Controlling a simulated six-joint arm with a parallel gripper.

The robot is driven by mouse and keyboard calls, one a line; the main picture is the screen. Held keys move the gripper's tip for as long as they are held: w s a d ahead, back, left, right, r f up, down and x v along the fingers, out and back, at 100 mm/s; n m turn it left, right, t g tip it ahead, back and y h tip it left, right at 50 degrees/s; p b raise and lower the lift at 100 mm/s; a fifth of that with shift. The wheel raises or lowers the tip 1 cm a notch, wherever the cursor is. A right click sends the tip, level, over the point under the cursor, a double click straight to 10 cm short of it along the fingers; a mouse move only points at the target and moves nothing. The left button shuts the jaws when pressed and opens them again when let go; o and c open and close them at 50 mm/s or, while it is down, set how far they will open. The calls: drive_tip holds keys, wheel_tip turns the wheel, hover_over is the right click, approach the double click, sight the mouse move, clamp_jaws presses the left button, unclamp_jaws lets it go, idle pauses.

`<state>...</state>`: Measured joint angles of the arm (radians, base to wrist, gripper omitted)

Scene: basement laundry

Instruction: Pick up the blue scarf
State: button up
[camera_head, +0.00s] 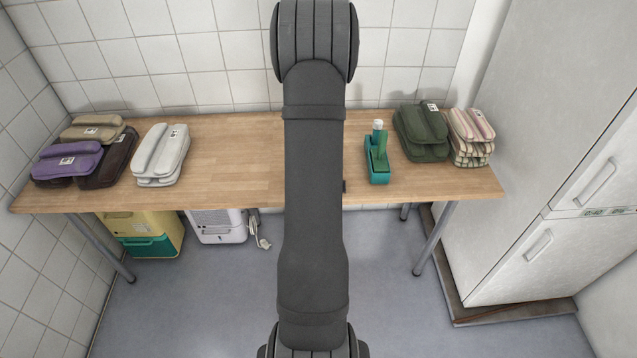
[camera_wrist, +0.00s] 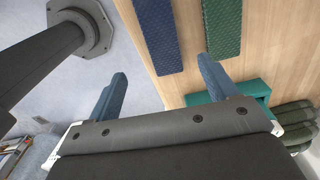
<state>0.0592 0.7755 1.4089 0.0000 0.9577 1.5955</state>
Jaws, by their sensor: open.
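A dark blue knitted strip, which looks like the blue scarf (camera_wrist: 158,32), lies flat on the wooden table in the wrist view. Its upper end runs out of the picture. My gripper (camera_wrist: 162,66) is open and empty, with its two blue fingers spread apart. The scarf's near end shows between the fingertips, closer to the right finger; I cannot tell the height between them. In the head view my own arm covers the middle of the table, and neither the blue scarf nor my gripper can be made out there.
A dark green knitted strip (camera_wrist: 222,28) lies right of the scarf. A teal caddy (camera_head: 377,174) with a bottle stands right of my arm. Folded green (camera_head: 424,140) and striped stacks (camera_head: 472,140) are beyond it. Purple (camera_head: 66,160) and pale grey bundles (camera_head: 161,155) lie left.

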wheel_tip(320, 180, down, 12)
drive_tip(key=shift+w, duration=0.15)
idle(0.4)
drive_tip(key=shift+c, duration=0.5)
drive_tip(key=c, duration=1)
